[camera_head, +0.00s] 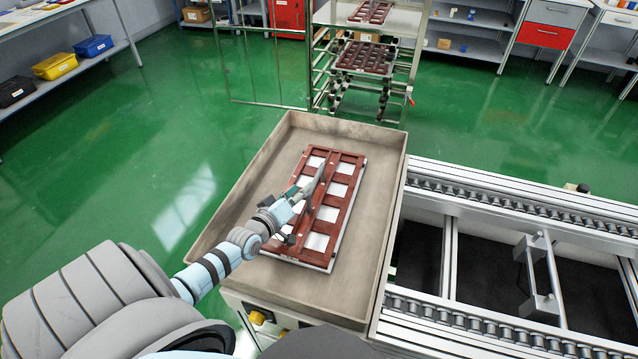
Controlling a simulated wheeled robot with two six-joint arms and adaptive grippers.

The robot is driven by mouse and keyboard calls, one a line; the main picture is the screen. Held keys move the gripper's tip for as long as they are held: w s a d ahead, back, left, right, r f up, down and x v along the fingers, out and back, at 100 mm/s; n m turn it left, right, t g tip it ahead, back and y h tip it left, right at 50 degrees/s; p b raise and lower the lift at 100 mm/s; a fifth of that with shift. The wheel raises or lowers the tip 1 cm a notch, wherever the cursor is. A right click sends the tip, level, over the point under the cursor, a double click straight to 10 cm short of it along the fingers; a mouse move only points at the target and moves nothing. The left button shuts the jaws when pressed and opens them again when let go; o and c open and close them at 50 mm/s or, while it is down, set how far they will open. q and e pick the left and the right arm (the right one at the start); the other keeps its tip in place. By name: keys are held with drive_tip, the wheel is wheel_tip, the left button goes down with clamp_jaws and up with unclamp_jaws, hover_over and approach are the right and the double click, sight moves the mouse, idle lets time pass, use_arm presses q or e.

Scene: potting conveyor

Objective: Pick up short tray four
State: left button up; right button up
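A reddish-brown tray (346,169) with two rows of white-looking square openings lies flat in a wide beige bin (262,160). A raised brown ridge (318,193) seems to run along its middle. My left gripper (303,212) is over the tray's left and middle part, at the ridge. Its fingers look spread apart, one toward the far side and one toward the near side. Whether they touch the tray or ridge cannot be told. The arm covers part of the tray's left edge. No number is readable on the tray. My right gripper is not in view.
The bin's raised walls surround the tray, with bare floor around it. A roller conveyor (520,205) adjoins on the right. A rack (340,95) behind holds similar brown trays (366,57). Shelves with blue (93,46) and yellow bins (55,66) stand back left.

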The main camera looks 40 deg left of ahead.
sight(317, 176)
use_arm(q)
drive_tip(key=b+x, duration=0.1)
drive_tip(key=x, duration=0.1)
drive_tip(key=b+x, duration=0.2)
drive_tip(key=x, duration=0.1)
drive_tip(key=b+x, duration=0.2)
drive_tip(key=x, duration=0.1)
drive_tip(key=shift+w+d+f, duration=0.1)
drive_tip(key=shift+d+f, duration=0.15)
drive_tip(key=shift+d, duration=0.05)
drive_tip(key=shift+w+r, duration=0.15)
drive_tip(key=shift+w, duration=0.05)
drive_tip(key=shift+r, duration=0.15)
clamp_jaws()
